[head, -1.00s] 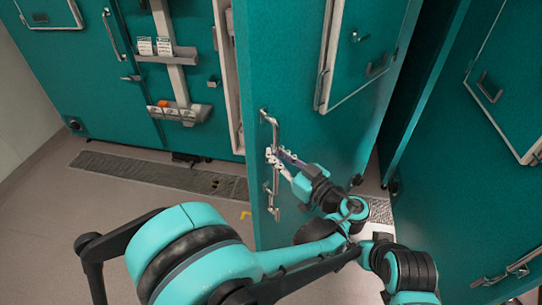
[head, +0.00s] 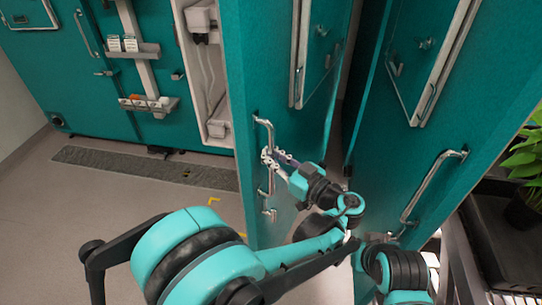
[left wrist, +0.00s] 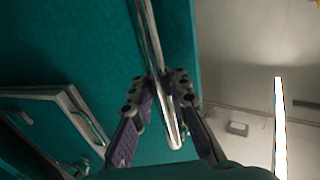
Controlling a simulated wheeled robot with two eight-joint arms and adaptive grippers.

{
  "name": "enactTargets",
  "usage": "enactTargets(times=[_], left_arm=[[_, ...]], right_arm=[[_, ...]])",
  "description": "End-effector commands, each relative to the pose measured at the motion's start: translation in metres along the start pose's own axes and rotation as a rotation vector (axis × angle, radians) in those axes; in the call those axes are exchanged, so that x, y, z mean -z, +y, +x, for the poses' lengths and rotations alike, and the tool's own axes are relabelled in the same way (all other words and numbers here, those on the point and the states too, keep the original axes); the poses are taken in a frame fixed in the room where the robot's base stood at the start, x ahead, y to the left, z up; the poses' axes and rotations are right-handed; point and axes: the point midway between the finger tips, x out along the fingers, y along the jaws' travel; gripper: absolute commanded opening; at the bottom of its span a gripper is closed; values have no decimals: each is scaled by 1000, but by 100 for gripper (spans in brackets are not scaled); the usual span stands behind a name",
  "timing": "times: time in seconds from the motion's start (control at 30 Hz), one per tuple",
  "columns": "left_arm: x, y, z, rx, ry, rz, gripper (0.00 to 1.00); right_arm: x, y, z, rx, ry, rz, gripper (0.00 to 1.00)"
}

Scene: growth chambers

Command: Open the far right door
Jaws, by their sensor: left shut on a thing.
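A tall teal door (head: 275,90) stands swung out in the middle of the head view, with a vertical metal handle (head: 265,131) near its left edge. My left gripper (head: 269,156) is shut on that handle. In the left wrist view, the left gripper's fingers (left wrist: 162,92) close around the handle bar (left wrist: 148,35), with teal door surface (left wrist: 85,50) to its left. A second teal door (head: 400,150) stands at an angle on the right, with its own metal handle (head: 435,182). My right gripper is not seen.
At left, another teal chamber front (head: 70,90) carries small shelves (head: 135,50) with boxes. A pale chamber interior (head: 207,75) shows beside the held door. At right, a green plant (head: 525,155) stands on a dark rack (head: 485,240). Open floor (head: 110,200) lies at left.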

Motion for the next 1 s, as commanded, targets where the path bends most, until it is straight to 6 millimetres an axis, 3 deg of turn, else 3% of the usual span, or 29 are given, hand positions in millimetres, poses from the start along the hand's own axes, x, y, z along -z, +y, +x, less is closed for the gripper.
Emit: enactTargets(times=[0.37,0.4,0.5,0.83,1.0], left_arm=[[-1,-2,0,4,-2,0,0],[-1,-2,0,4,-2,0,15],[-1,-1,0,3,-2,0,38],[2,0,0,1,-1,0,38],[26,-1,0,1,-1,0,38]], right_arm=[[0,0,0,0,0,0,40],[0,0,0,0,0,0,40],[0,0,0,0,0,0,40],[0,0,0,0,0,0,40],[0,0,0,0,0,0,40]])
